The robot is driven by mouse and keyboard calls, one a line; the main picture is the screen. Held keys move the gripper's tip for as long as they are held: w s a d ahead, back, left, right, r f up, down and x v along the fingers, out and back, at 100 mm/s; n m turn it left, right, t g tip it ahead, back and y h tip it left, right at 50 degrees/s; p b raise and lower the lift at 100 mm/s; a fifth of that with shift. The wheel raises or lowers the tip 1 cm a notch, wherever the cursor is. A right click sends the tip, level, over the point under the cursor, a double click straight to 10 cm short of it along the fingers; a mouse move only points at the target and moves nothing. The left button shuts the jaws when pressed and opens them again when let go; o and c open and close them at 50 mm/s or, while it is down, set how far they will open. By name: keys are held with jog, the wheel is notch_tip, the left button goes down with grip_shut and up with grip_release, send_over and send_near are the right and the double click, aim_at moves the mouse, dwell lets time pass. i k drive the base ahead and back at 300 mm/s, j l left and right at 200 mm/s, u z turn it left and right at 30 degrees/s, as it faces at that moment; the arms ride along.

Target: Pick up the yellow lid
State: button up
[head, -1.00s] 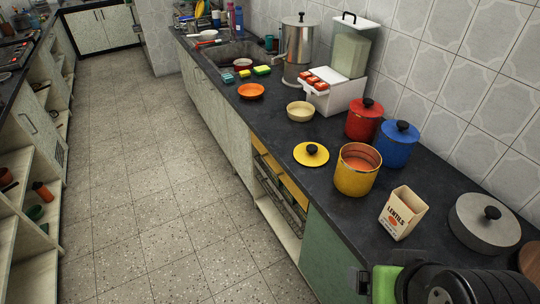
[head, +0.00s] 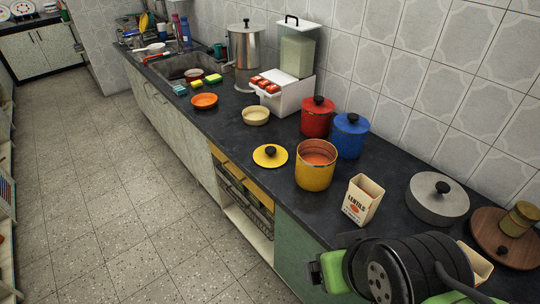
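The yellow lid (head: 270,157) lies flat on the dark counter with its black knob up. It is just left of the open yellow pot (head: 315,168), near the counter's front edge. My gripper (head: 322,258) is at the lower right, well apart from the lid and nearer to me. My own arm links hide part of it, and I cannot make out the gap between its fingers. I see nothing held in it.
A lentils carton (head: 362,200) stands between my arm and the yellow pot. Red (head: 317,120) and blue (head: 349,138) lidded pots stand behind. A cream bowl (head: 256,116) and orange bowl (head: 204,101) are beyond the lid. A grey lidded pan (head: 437,200) is at right.

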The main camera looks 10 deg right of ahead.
aim_at(268, 155)
jog(key=i+j, duration=0.3)
jog(key=i+j+u, duration=0.1)
jog(key=i+j, duration=0.25)
jog(key=i, duration=0.2)
jog(key=i+j, duration=0.3)
jog(key=i+j+u, duration=0.1)
jog(key=i+j, duration=0.15)
jog(key=i, duration=0.3)
